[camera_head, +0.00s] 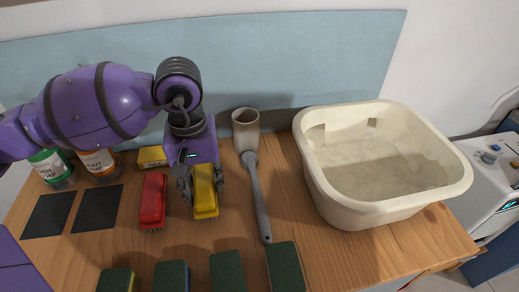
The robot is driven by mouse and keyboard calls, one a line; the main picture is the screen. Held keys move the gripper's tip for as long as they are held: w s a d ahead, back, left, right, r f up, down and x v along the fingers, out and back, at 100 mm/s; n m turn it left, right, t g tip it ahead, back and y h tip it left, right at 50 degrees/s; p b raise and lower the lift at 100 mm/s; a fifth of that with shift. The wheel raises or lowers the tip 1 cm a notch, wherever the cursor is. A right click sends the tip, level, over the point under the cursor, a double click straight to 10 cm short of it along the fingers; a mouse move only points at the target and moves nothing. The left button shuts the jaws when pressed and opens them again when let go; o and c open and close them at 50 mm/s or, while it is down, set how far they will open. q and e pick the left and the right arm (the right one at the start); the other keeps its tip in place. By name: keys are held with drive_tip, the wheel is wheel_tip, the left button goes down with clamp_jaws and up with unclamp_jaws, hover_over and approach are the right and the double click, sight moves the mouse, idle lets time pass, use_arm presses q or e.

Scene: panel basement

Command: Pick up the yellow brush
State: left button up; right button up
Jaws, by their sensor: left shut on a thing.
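The yellow brush (205,197) lies lengthwise on the wooden table, left of the middle, with its far end between my fingers. My left gripper (201,186) comes down over it from above and is shut on it. The brush appears to be at table level; I cannot tell whether it touches the table. A red brush (153,200) lies just to its left, close to the gripper's left finger. My right gripper is not in view.
A grey long-handled tool (258,198) lies right of the gripper. A cream basin (385,205) stands at the right. Several sponges (228,270) line the front edge. Bottles (98,165), a yellow box (152,158) and dark squares (97,208) are at the left.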

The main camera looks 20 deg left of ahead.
use_arm(q)
wheel_tip(320, 180, up, 3)
drive_tip(key=shift+f, duration=0.2)
drive_tip(key=s+d+r+b, duration=0.1)
drive_tip(key=s+d+r, duration=0.5)
drive_tip(key=d+r, duration=0.3)
drive_tip(key=d, duration=0.3)
drive_tip(key=shift+d+r, duration=0.35)
drive_tip(key=o, duration=0.6)
drive_tip(key=shift+c, duration=0.2)
drive_tip(key=c, duration=0.3)
drive_tip(key=shift+c, duration=0.2)
